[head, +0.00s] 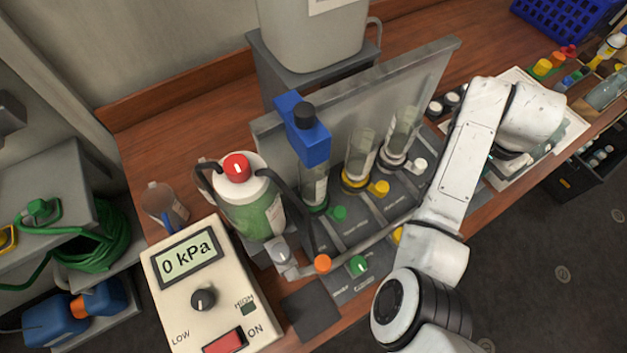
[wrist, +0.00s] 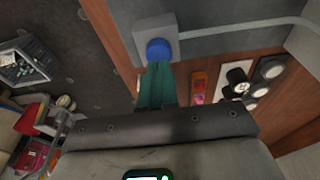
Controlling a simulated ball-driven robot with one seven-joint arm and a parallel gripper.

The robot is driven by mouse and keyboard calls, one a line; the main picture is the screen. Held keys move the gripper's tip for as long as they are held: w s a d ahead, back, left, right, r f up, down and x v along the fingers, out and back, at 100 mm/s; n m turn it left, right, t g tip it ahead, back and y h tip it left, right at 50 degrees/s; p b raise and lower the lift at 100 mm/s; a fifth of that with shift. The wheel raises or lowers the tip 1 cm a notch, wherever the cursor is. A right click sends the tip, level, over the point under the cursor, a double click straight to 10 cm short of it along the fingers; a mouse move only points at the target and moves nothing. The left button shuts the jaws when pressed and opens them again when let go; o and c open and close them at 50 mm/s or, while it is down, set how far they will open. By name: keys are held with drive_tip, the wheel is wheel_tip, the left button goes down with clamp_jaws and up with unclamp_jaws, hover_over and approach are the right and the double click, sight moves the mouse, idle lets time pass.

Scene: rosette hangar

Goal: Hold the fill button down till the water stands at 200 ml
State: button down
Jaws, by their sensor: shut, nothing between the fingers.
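In the wrist view a round blue button (wrist: 158,49) sits on a small grey block (wrist: 148,27); I take it for the fill button. My gripper (wrist: 157,68) is shut and empty, its teal fingers pointing at the button. The fingertips overlap the button's lower edge in the picture; I cannot tell whether they press it. In the head view my arm hides the button and most of my gripper. Clear upright vessels (head: 361,150) and (head: 401,132) stand on the dark bench panel. I can read no water level or 200 ml mark.
A pressure meter (head: 190,290) showing 0 kPa stands at front left. Near it are a green-labelled bottle with a red cap (head: 255,207) and a blue-topped column (head: 303,135). A grey upright plate (head: 425,75) runs behind the vessels. A blue crate (head: 563,17) is at back right.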

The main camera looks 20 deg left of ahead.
drive_tip(key=shift+f, duration=0.1)
drive_tip(key=shift+f+b, duration=0.6)
drive_tip(key=shift+f, duration=0.5)
drive_tip(key=shift+s+f, duration=0.1)
drive_tip(key=shift+f, duration=0.15)
drive_tip(key=shift+s+f, duration=0.1)
drive_tip(key=shift+f, duration=0.15)
idle(1.7)
drive_tip(key=shift+r, duration=0.1)
idle(0.3)
drive_tip(key=shift+w+r+p, duration=0.2)
drive_tip(key=shift+r+p, duration=3.15)
drive_tip(key=shift+r, duration=0.45)
